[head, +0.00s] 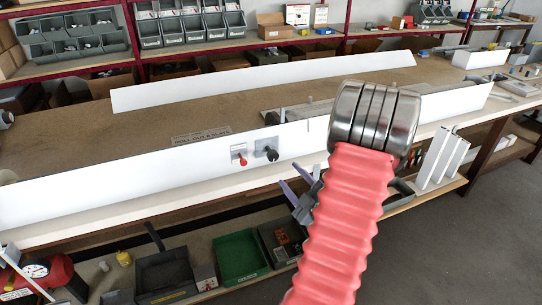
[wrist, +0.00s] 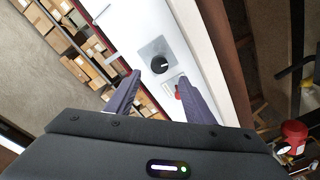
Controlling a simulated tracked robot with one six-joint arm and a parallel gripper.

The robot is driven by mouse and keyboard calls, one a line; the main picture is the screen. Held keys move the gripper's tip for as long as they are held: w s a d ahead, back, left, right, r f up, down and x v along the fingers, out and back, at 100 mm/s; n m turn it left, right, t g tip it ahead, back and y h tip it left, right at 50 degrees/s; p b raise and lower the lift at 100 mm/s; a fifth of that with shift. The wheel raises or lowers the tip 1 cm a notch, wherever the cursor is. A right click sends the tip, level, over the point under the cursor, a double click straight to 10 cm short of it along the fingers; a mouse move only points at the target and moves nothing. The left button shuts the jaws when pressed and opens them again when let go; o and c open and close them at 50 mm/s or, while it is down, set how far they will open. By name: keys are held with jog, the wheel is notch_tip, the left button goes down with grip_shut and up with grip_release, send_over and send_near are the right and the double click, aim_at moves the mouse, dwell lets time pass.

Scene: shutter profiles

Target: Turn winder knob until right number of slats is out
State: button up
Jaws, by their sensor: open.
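The winder knob (head: 268,153) is black, on a grey square plate on the front of a long white panel. In the wrist view the knob (wrist: 160,65), with a white pointer mark, lies just beyond and between my fingertips, apart from them. My gripper (wrist: 158,78) is open and empty. In the head view my gripper (head: 300,178) is below and right of the knob, partly hidden by my arm. A red-handled lever (head: 241,158) sits left of the knob. A grey strip (head: 290,110) shows behind the panel; I cannot count any slats.
A sign (head: 200,136) reading "ROLL OUT", its number unclear, lies behind the panel. A second white panel (head: 270,80) stands further back on the bench. White profiles (head: 440,158) stand at the right. A green bin (head: 240,257) and dark bins sit on the shelf below.

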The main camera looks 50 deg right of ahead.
aim_at(275, 159)
dwell(0.3)
jog(key=x, duration=1.3)
jog(key=shift+w+d, duration=0.15)
jog(key=shift+w, duration=0.25)
jog(key=shift+c, duration=0.4)
jog(key=c, duration=0.9)
